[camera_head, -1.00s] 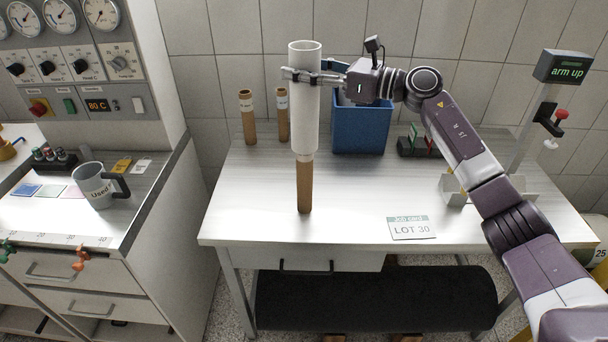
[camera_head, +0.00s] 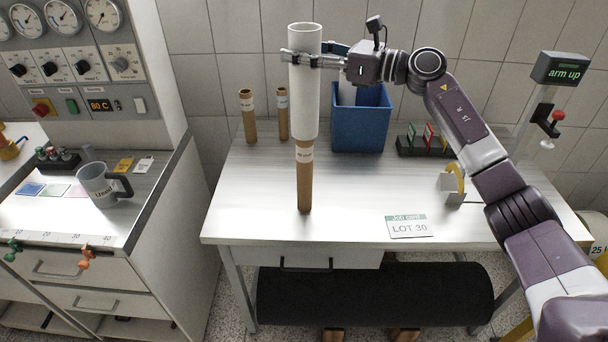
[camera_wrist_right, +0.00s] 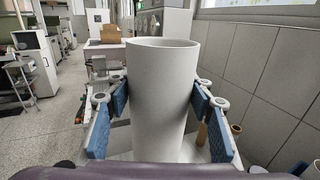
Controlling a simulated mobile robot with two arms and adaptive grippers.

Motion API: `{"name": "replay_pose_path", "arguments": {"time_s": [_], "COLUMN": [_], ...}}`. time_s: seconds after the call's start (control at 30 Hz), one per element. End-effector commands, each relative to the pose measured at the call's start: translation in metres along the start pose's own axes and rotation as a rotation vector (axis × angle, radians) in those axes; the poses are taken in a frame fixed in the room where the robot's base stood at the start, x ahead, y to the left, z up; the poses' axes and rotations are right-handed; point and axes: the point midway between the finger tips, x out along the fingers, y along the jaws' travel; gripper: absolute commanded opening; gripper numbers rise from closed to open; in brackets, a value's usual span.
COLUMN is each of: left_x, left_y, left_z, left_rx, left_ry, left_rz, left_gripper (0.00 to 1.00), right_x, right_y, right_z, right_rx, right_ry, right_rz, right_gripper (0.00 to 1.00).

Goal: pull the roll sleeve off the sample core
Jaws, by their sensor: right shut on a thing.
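The white roll sleeve (camera_head: 305,95) stands upright around the top of the brown sample core (camera_head: 304,185). The core stands upright on the steel table, and its lower part and a white label show below the sleeve's bottom edge. My right gripper (camera_head: 304,60) is shut on the sleeve near its top, coming from the right. In the right wrist view the sleeve (camera_wrist_right: 162,95) is between the blue finger pads, and its open top rim shows. How much of the core is still inside the sleeve is hidden. My left gripper is not in view.
Two brown cores (camera_head: 248,118) (camera_head: 283,115) stand behind to the left. A blue bin (camera_head: 361,125) stands behind to the right, with a rack of coloured cards (camera_head: 425,143) beside it. A LOT 30 card (camera_head: 409,228) lies at the front right. The table's front left is clear.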

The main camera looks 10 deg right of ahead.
Motion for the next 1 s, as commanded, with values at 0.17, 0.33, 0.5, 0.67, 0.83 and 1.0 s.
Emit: {"name": "replay_pose_path", "arguments": {"time_s": [0.17,0.33,0.5,0.67,0.83,1.0], "left_x": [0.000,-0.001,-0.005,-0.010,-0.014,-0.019], "left_y": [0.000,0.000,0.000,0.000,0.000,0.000], "left_z": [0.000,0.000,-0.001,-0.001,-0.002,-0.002], "left_rx": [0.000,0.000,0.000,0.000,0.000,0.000], "left_ry": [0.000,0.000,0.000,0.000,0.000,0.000], "left_rz": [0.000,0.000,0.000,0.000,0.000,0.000], "left_gripper": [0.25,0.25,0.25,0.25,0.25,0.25], "right_x": [0.000,0.000,0.000,0.000,0.000,0.000], "right_y": [0.000,0.000,0.000,0.000,0.000,0.000], "right_z": [0.000,0.002,0.010,0.018,0.027,0.035], "right_rx": [0.000,0.000,-0.001,0.000,-0.001,-0.001], "right_ry": [-0.001,-0.001,-0.001,-0.001,-0.001,0.000], "right_rz": [0.000,0.000,0.000,0.000,0.000,0.000], "right_gripper": [0.22,0.22,0.22,0.22,0.22,0.22]}}
